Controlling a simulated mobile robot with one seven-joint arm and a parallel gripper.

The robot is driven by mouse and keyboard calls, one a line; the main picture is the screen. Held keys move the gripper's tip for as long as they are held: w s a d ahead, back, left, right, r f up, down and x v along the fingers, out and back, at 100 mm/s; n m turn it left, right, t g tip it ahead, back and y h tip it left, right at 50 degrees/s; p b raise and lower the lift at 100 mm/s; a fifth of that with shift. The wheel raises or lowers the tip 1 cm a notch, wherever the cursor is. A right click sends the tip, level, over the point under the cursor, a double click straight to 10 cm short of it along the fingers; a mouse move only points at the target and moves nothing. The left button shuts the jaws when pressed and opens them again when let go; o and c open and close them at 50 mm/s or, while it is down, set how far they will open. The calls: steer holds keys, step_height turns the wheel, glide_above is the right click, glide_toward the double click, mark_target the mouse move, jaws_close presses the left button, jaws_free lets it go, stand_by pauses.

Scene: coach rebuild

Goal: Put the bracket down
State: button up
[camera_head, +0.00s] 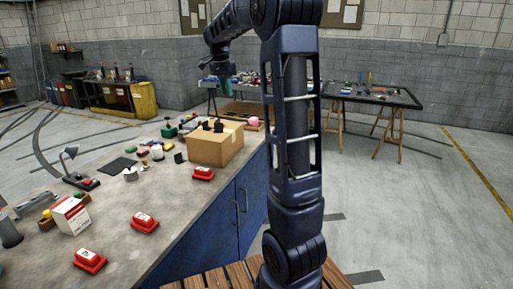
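My arm rises at the centre of the head view and bends over to the left. My gripper (222,82) hangs from it, pointing down, above and behind a brown cardboard box (212,148) on the workbench (150,196). The gripper is small and dark here, with a teal part near its end. I cannot tell whether its fingers are open or shut. No bracket can be made out for certain. Small dark upright pieces (213,126) show at the top of the box, but I cannot tell what they are.
Red blocks (203,173) stand along the bench's right side. A lamp (72,170), a white-and-red carton (70,215) and a dark flat pad (117,166) lie further left. The bench's middle is mostly bare. A trestle table (372,95) stands behind right.

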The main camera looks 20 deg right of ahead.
steer(key=s+f+n+t, duration=0.1)
steer(key=s+f+n, duration=0.2)
steer(key=s, duration=0.9)
steer(key=s+a+f+n+t+y, duration=0.1)
steer(key=s+f+n, duration=0.2)
steer(key=s, duration=0.9)
steer(key=s+f+n+t, duration=0.1)
steer(key=s+f+n, duration=0.3)
steer(key=s+n, duration=0.3)
steer(key=s, duration=0.5)
steer(key=shift+s+a+t+y, duration=0.15)
steer(key=shift+a+t+y, duration=0.15)
steer(key=shift+t, duration=0.1)
